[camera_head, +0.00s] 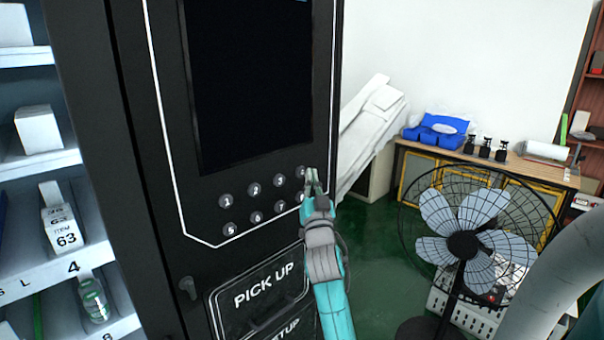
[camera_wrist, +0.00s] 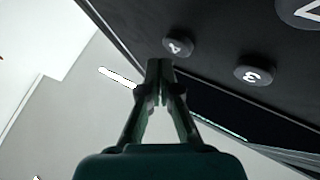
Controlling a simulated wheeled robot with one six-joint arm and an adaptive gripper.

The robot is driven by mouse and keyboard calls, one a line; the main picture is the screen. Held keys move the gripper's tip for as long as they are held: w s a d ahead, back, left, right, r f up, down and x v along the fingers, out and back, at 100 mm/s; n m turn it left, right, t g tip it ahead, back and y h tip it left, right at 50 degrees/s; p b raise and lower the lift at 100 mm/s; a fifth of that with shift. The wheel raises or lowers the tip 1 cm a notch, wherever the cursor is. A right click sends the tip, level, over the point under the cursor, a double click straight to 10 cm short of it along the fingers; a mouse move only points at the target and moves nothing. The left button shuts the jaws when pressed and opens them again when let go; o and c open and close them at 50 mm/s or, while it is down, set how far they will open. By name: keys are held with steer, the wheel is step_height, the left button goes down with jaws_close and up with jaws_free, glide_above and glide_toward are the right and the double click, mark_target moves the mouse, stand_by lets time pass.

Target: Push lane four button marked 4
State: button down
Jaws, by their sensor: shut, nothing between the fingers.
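The black vending machine (camera_head: 165,120) has round grey number buttons in two rows below its dark screen. The button marked 4 (camera_head: 301,171) is at the right end of the top row, partly behind my fingertips. In the wrist view, button 4 (camera_wrist: 178,46) shows just beyond and slightly right of the fingertips, with button 3 (camera_wrist: 256,74) farther right. My gripper (camera_head: 313,183) is shut and empty, its tips close to button 4. In the wrist view the closed fingers (camera_wrist: 160,68) point toward it. I cannot tell whether they touch it.
Below the buttons is the PICK UP flap (camera_head: 262,295). Lit product shelves (camera_head: 45,165) stand at the left. A standing fan (camera_head: 463,244) is at the right, before a table (camera_head: 490,160) with bottles and a blue box. Green floor lies between.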

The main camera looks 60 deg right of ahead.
steer(key=s, duration=0.2)
steer(key=s+a, duration=0.1)
steer(key=s, duration=0.2)
steer(key=shift+a, duration=0.1)
stand_by(0.4)
steer(key=shift+w, duration=0.1)
stand_by(0.6)
